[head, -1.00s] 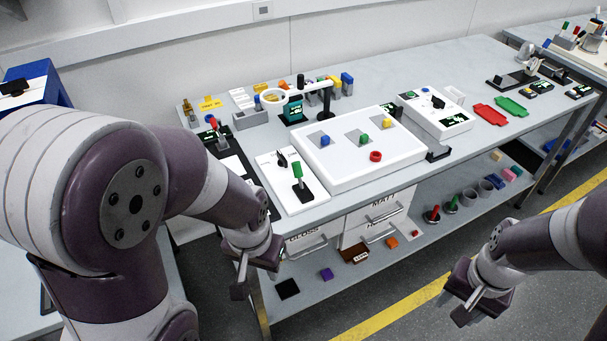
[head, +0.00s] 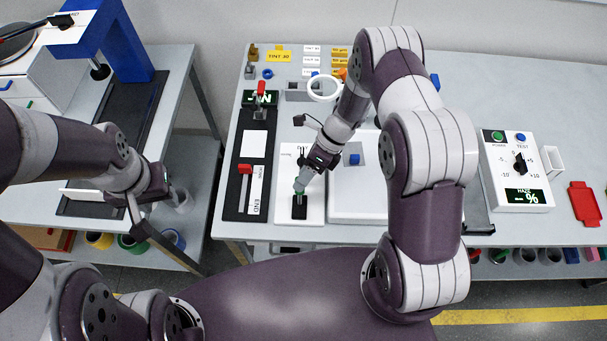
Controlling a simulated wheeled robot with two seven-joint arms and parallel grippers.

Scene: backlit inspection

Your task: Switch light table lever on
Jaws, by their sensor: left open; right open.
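The white lever panel (head: 287,208) lies near the front edge of the bench, left of the white light table (head: 345,205). The lever's black base (head: 299,207) shows on it. Only a little green of the lever handle (head: 300,193) shows; my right gripper hides the rest. My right arm covers much of the light table. My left gripper (head: 148,215) is open and empty, off to the left over the gap between the benches.
A black slide plate with a red-handled knob (head: 245,169) lies just left of the panel. A black lamp head (head: 306,121) and a white magnifier ring (head: 323,88) stand behind it. A haze meter (head: 516,175) is at the right. A side bench with blue equipment (head: 125,45) is at the left.

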